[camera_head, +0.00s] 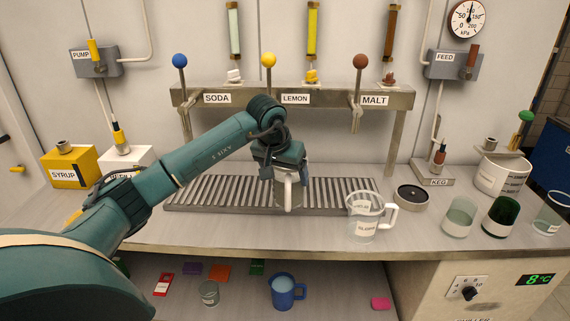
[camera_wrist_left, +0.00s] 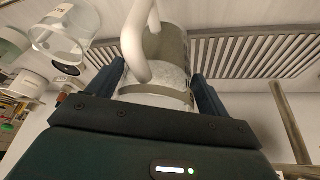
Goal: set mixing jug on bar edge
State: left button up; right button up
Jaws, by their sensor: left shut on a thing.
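My left gripper (camera_head: 285,172) is shut on a glass mug with a thick white handle (camera_head: 289,193), over the slatted drip tray. The mug also shows between the two fingers in the left wrist view (camera_wrist_left: 173,55), its handle towards the camera. I cannot tell whether its base touches the slats. My right gripper is out of view.
The drip tray (camera_head: 225,195) lies under three tap handles. A blue mug (camera_head: 286,292) stands on the shelf below.

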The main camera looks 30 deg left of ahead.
aim_at(283, 201)
pick_arm(q)
jog(key=shift+r, duration=0.1)
